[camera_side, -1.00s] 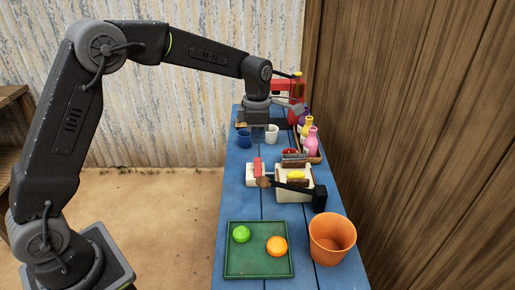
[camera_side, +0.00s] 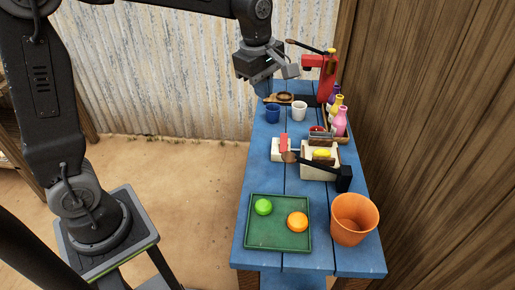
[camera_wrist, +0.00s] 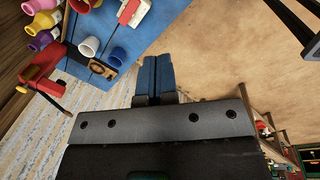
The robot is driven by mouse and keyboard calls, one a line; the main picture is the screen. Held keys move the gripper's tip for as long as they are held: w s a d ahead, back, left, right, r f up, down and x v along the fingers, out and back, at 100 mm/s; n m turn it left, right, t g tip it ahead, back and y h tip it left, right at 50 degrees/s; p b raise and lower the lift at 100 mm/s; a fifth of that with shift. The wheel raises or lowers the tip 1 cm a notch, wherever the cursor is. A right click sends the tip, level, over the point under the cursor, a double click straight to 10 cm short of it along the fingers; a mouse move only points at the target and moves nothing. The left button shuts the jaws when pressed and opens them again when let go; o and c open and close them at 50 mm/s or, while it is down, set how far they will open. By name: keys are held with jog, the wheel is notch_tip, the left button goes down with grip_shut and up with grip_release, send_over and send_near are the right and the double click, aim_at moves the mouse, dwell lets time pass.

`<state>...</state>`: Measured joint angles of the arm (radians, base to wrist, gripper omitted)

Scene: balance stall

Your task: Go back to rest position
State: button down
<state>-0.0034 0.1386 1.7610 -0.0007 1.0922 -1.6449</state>
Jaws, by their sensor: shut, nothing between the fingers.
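My gripper (camera_side: 262,86) hangs in the air above the far left end of the blue table (camera_side: 278,182), with its blue fingers pointing down. In the wrist view, the fingers of my gripper (camera_wrist: 158,76) lie together with nothing between them. The gripper is apart from the cups and from the red machine (camera_side: 326,78) at the table's far end.
A blue cup (camera_side: 272,114), a white cup (camera_side: 299,110) and a tray of bottles (camera_side: 340,122) stand towards the far end. A cream box (camera_side: 318,172) sits mid-table. A green tray (camera_side: 256,242) with two balls and an orange pot (camera_side: 354,219) are nearer.

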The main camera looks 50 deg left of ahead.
jog(key=s+m+t, duration=0.4)
jog(key=s+m, duration=1.4)
jog(key=s, duration=0.2)
jog(key=n+g+y, duration=0.2)
jog(key=n+g, duration=0.2)
jog(key=n, duration=2.2)
send_over(283, 136)
jog(key=s+d, duration=0.2)
jog(key=d, duration=0.1)
jog(key=s+d+x, duration=0.1)
jog(key=x, duration=2.1)
jog(key=shift+s+d+f, duration=0.1)
jog(key=shift+s, duration=0.25)
